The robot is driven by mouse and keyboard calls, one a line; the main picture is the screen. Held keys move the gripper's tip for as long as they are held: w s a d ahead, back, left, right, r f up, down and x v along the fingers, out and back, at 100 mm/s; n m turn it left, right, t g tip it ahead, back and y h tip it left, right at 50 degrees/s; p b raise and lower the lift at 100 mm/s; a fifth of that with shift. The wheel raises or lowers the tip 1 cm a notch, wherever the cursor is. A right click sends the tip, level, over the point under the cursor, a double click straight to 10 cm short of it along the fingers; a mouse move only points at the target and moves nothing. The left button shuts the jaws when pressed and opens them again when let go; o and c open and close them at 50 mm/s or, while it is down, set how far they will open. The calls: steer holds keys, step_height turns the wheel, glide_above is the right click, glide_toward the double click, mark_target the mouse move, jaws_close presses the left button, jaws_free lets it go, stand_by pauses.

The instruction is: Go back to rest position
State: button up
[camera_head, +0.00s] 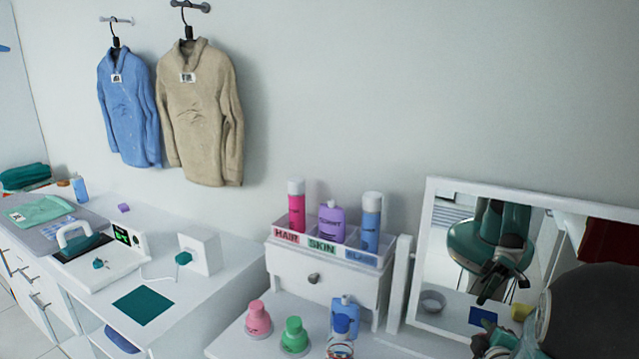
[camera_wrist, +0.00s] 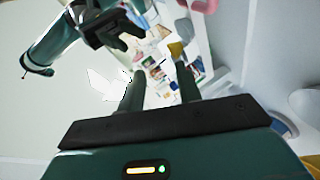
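My gripper (camera_wrist: 159,72) shows in the wrist view, with its two dark fingers standing well apart. I see nothing held between them; a blurred, cluttered scene lies behind the gap. In the head view a large dark rounded part of my arm fills the lower right corner, in front of the mirror (camera_head: 452,186). The fingers cannot be made out directly there. The mirror shows a reflection of a teal and black machine that looks like my own body.
A white organizer (camera_head: 319,253) holds pink, purple and blue bottles. Pink (camera_head: 257,318) and green (camera_head: 294,335) containers and a blue bottle (camera_head: 344,318) stand before it. Blue (camera_head: 128,108) and beige (camera_head: 200,115) shirts hang on the wall. An iron (camera_head: 76,240) sits at left.

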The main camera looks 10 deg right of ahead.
steer(key=s+a+r+m+g+y, duration=0.1)
steer(key=s+a+r+m+g, duration=0.15)
steer(key=a+r, duration=0.4)
steer(key=s+a+r+m+g, duration=0.1)
steer(key=s+a+r+m, duration=0.3)
steer(key=a, duration=0.4)
steer(key=s+a+r+m+g+y, duration=0.1)
steer(key=s+a+r+m+g, duration=0.1)
steer(key=s+a, duration=0.5)
steer(key=s+a+r+m+g+y, duration=0.2)
steer(key=s+a, duration=0.4)
steer(key=s, duration=0.2)
steer(key=shift+s+a+r, duration=0.4)
steer(key=shift+d+g, duration=0.15)
steer(key=shift+g, duration=0.1)
